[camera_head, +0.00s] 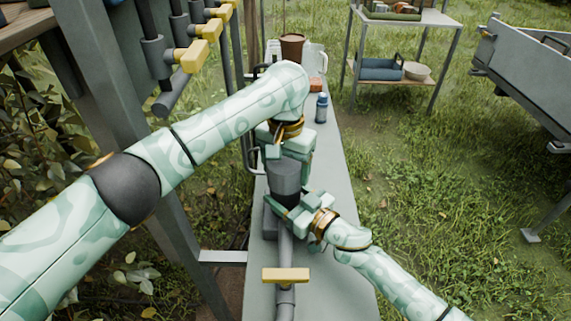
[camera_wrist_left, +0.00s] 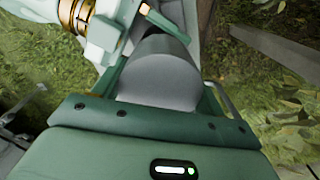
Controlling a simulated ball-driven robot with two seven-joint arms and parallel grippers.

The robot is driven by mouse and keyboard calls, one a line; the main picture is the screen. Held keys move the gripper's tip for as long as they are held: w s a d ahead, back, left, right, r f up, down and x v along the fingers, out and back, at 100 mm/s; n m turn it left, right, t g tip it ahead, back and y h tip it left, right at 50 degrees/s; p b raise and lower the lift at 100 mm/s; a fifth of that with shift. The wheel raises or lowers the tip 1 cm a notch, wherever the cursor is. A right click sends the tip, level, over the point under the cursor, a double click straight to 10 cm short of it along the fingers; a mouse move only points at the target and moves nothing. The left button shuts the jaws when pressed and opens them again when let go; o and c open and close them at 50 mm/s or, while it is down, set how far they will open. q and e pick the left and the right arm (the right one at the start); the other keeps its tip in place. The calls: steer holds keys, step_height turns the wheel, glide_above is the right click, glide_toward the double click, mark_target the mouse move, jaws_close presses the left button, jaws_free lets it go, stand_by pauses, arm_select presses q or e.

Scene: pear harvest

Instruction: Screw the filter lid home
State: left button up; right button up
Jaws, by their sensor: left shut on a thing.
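The filter lid (camera_head: 285,176) is a dark grey cylinder standing upright over the pipework on the bench. My left gripper (camera_head: 283,158) comes down from above and is shut on it. In the left wrist view the grey cylinder of the lid (camera_wrist_left: 160,75) lies between the jaws. My right gripper (camera_head: 287,207) is at the filter just below the lid, from the right. Its fingers are partly hidden, so I cannot tell whether they grip. The filter body and the thread are hidden behind the grippers, so I cannot see how the lid is seated.
A grey pipe with a yellow handle (camera_head: 286,275) runs along the narrow bench (camera_head: 345,225) towards me. A small blue bottle (camera_head: 321,108) and a brown cup (camera_head: 292,47) stand farther back. Pipes with yellow valves (camera_head: 194,55) hang at upper left.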

arm_select(q)
steer(key=shift+f, duration=0.45)
steer(key=shift+f, duration=0.55)
